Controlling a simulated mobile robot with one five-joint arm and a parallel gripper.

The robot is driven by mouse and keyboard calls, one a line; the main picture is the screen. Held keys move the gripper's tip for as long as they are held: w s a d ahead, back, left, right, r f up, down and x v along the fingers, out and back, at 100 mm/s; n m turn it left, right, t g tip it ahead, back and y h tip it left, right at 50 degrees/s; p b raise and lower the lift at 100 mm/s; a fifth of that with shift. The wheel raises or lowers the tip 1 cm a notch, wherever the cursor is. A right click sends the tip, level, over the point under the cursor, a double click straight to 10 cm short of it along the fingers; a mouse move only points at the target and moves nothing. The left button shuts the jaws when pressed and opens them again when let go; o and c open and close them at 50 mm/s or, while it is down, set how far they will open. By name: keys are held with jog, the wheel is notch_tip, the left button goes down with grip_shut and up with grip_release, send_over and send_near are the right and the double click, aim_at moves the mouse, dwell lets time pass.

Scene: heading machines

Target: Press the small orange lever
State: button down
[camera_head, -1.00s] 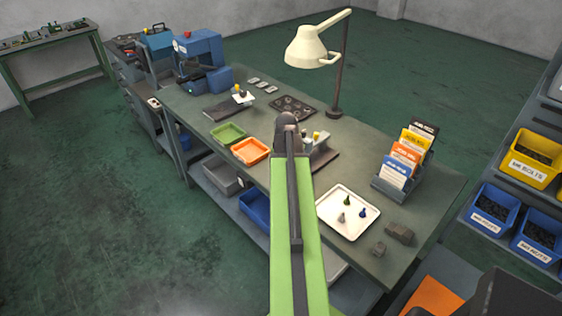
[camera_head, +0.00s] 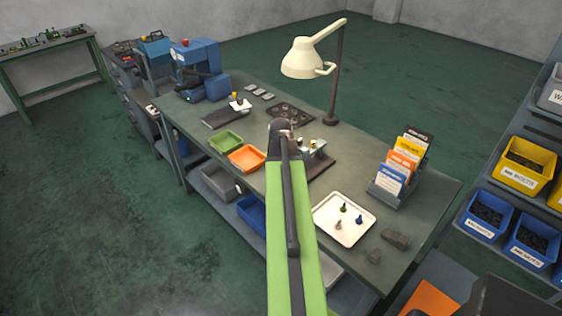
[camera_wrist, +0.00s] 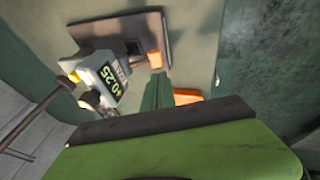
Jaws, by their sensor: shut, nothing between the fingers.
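A small orange piece (camera_wrist: 154,60), which looks like the lever, stands at the edge of a dark plate (camera_wrist: 131,38) in the wrist view. Beside it to the left is a grey gauge (camera_wrist: 106,75) with a display reading +0.25. My gripper (camera_wrist: 158,82) shows as a green finger shape just below the orange piece; it is shut and holds nothing. A gap to the orange piece is hard to judge. Another orange shape (camera_wrist: 187,97) lies right of the finger; I cannot tell what it is. In the head view my arm hides the gripper and the lever.
On the bench (camera_head: 405,225) are a green tray (camera_head: 226,142), an orange tray (camera_head: 247,158), a cream lamp (camera_head: 303,58), a white tray (camera_head: 343,220) with small parts, a card rack (camera_head: 398,175) and a blue machine (camera_head: 200,70). Yellow and blue bins stand at the right.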

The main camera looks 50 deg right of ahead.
jog(key=s+a+r+p, duration=0.1)
jog(key=a+r+p, duration=0.4)
jog(key=r, duration=0.1)
jog(key=shift+s+a+r, duration=0.15)
jog(key=shift+s+a, duration=0.15)
jog(key=shift+s, duration=0.05)
